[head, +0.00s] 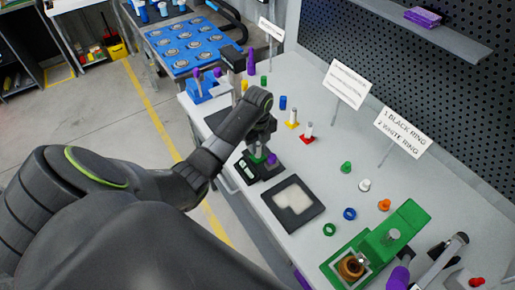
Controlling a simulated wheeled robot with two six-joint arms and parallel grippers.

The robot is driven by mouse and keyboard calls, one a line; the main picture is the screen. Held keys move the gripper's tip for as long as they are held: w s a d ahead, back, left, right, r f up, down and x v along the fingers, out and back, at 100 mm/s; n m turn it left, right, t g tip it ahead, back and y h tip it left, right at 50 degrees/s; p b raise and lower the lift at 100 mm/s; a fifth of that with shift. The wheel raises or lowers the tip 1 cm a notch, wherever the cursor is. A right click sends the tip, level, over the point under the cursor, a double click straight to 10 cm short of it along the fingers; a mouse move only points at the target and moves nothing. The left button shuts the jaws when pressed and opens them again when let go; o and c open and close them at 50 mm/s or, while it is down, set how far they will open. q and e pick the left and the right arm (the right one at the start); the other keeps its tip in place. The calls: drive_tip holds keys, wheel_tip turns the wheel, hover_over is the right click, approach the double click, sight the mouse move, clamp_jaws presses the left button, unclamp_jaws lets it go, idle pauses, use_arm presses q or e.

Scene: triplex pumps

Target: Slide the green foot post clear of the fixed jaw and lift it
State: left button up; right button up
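My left gripper (259,147) points down over a small black fixture (274,173) near the front edge of the bench. The green foot (257,158) of the post shows just below the fingers, at the fixture. The fingers hide the post's stem, and I cannot tell whether they are closed on it. A purple piece (271,159) sits right beside the green foot, and a pale green piece (246,168) lies at the fixture's left. Which part is the fixed jaw is too small to tell. I cannot make out my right gripper.
Red-foot (307,138) and yellow-foot (291,124) posts stand behind the gripper. A black tray (304,215) with a pale pad lies in front. Loose rings, a green fixture (410,217) and a grey lever-like device (443,255) are at right. Sign stands line the back.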

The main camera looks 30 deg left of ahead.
sight(261, 159)
use_arm(q)
drive_tip(key=shift+d, duration=0.2)
drive_tip(key=shift+s+d+p, duration=0.4)
drive_tip(key=shift+d+p, duration=0.4)
drive_tip(key=shift+r, duration=0.1)
drive_tip(key=shift+r+p, duration=0.55)
drive_tip(key=shift+p, duration=0.2)
drive_tip(key=shift+r+p, duration=2.2)
drive_tip(key=shift+r, duration=0.65)
